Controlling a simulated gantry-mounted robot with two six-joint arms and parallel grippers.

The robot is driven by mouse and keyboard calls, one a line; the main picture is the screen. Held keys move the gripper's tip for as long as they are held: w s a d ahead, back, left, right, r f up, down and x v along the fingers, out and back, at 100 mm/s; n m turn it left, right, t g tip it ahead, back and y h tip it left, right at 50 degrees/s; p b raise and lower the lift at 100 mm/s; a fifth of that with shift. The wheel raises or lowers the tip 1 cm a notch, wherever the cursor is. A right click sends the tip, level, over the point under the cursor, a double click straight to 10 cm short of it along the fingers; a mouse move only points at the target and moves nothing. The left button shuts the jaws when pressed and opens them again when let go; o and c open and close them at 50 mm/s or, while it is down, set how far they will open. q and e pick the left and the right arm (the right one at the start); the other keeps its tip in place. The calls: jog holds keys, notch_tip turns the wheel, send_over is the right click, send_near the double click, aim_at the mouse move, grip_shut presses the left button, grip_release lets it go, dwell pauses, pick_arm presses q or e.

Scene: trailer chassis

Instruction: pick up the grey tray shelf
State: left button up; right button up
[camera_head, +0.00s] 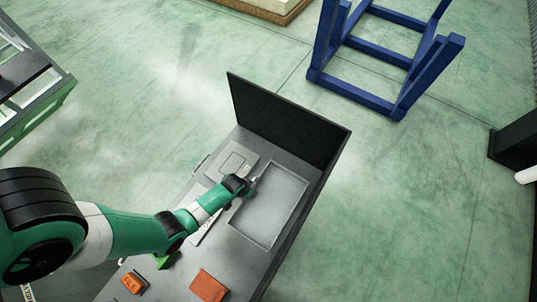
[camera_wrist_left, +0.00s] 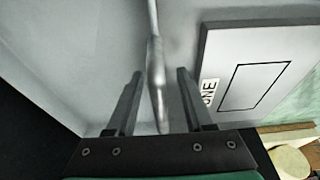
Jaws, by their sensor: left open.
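The grey tray shelf (camera_head: 272,207) is a shallow rectangular tray with a thin raised rim, lying on the grey work surface. My left gripper (camera_head: 253,184) is at the tray's left rim, near its far left corner. In the left wrist view the gripper (camera_wrist_left: 156,85) is open, with a thin grey rim (camera_wrist_left: 154,50) running between its two fingers. The rim does not appear clamped. The exact gap to each finger is hard to judge. My right gripper is not in view.
A tall dark panel (camera_head: 285,120) stands at the work surface's (camera_head: 170,270) far end. A flat outlined panel (camera_head: 232,165) lies left of the tray. Orange blocks (camera_head: 208,286) (camera_head: 133,283) lie at the near end. A blue frame (camera_head: 360,95) stands on the floor beyond.

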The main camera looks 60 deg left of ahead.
pick_arm(q)
grip_shut()
dwell(1.4)
